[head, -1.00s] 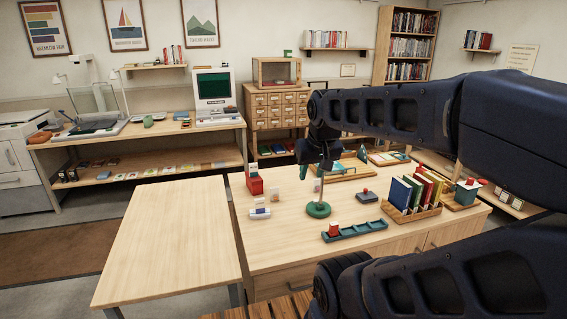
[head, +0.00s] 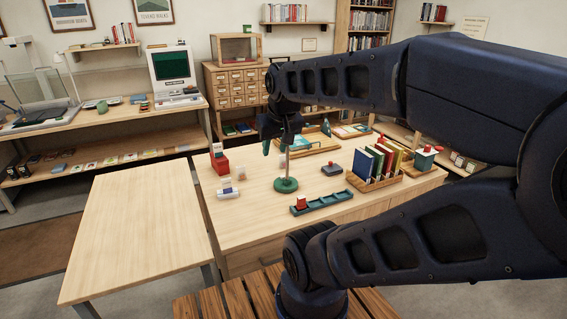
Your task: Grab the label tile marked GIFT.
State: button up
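No marking GIFT is legible in this view. Small pale tile-like pieces stand on the wooden table (head: 245,228): one (head: 240,173) right of the red box (head: 219,160), and another white piece (head: 226,183) in front of that box, beside a white and blue roll-like item (head: 228,193). My gripper (head: 276,149) hangs over the table, above and behind a green round-based stand (head: 286,185) with a thin post. Its fingers are small and dark, so I cannot tell whether they are open or hold anything.
A teal tray (head: 322,202) with a red block (head: 301,202) lies at the front. A wooden rack of upright books (head: 378,163) and a dark stamp-like item (head: 332,169) are to the right. The lower left table (head: 135,230) is bare.

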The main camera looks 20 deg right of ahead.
dwell(0.3)
jog(key=o, duration=0.7)
jog(key=w+d+r+g+h, duration=0.1)
jog(key=w+d, duration=0.1)
jog(key=w, duration=0.5)
jog(key=w+d+r, duration=0.1)
jog(key=w+r, duration=0.1)
jog(key=w, duration=0.6)
jog(key=g+y, duration=0.1)
jog(key=g, duration=0.3)
send_over(284, 155)
jog(key=shift+m, duration=0.4)
notch_tip(284, 155, down, 30)
jog(key=shift+s+f, duration=0.15)
jog(key=shift+f, duration=0.1)
jog(key=shift+a+f, duration=0.15)
jog(key=shift+f, duration=4.9)
